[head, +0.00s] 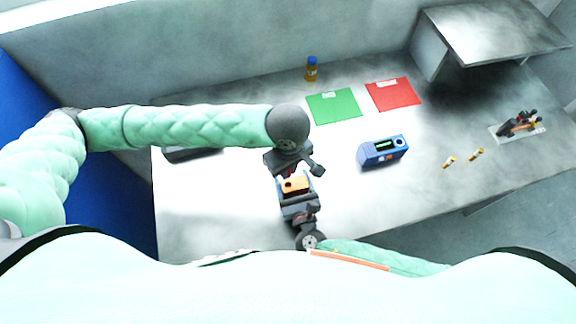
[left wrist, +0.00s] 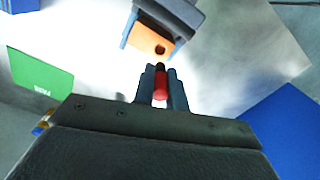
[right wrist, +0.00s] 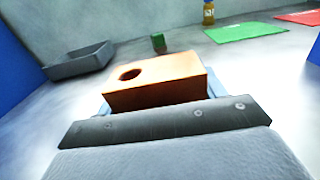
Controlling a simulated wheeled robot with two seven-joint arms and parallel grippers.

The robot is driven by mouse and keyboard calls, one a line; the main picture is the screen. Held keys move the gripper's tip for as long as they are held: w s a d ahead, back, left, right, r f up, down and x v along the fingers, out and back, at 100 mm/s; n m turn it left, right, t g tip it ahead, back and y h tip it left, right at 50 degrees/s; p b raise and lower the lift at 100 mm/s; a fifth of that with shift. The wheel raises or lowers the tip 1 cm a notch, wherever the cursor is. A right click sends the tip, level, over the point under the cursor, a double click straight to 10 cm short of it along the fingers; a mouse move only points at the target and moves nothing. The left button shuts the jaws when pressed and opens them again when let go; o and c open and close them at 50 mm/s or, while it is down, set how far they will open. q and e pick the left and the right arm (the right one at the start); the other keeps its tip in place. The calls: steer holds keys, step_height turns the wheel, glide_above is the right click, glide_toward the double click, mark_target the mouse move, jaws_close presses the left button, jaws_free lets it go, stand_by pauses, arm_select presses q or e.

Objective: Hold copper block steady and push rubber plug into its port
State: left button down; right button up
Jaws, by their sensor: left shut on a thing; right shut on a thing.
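The copper block (head: 292,186) is orange with a round dark port in one face. My right gripper (head: 298,191) is shut on it; the block also shows close up in the right wrist view (right wrist: 155,85) and the left wrist view (left wrist: 149,42). My left gripper (left wrist: 162,76) is shut on the red rubber plug (left wrist: 161,88), whose end looks dark. In the left wrist view, the plug lies just below the port, with a visible gap between plug and block. The plug is hard to make out in the head view.
A blue device (head: 372,154), a green mat (head: 334,106), a red mat (head: 393,95) and a bottle (head: 311,70) stand on the table. A grey tray (right wrist: 80,62) lies at left in the right wrist view. Small brass pieces (head: 449,162) lie at the right.

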arm_select(q)
steer(key=shift+f, duration=2.65)
steer(key=shift+f, duration=1)
steer(key=c, duration=1.3)
jaws_free()
steer(key=shift+c, duration=0.2)
step_height(320, 180, up, 12)
steer(key=shift+c, duration=0.2)
steer(key=shift+d, duration=0.15)
steer(key=c, duration=0.7)
steer(key=shift+w+d+f+m, duration=0.1)
steer(key=shift+d+f+m, duration=0.55)
steer(key=shift+m, duration=0.45)
jaws_close()
steer(key=shift+f, duration=2.9)
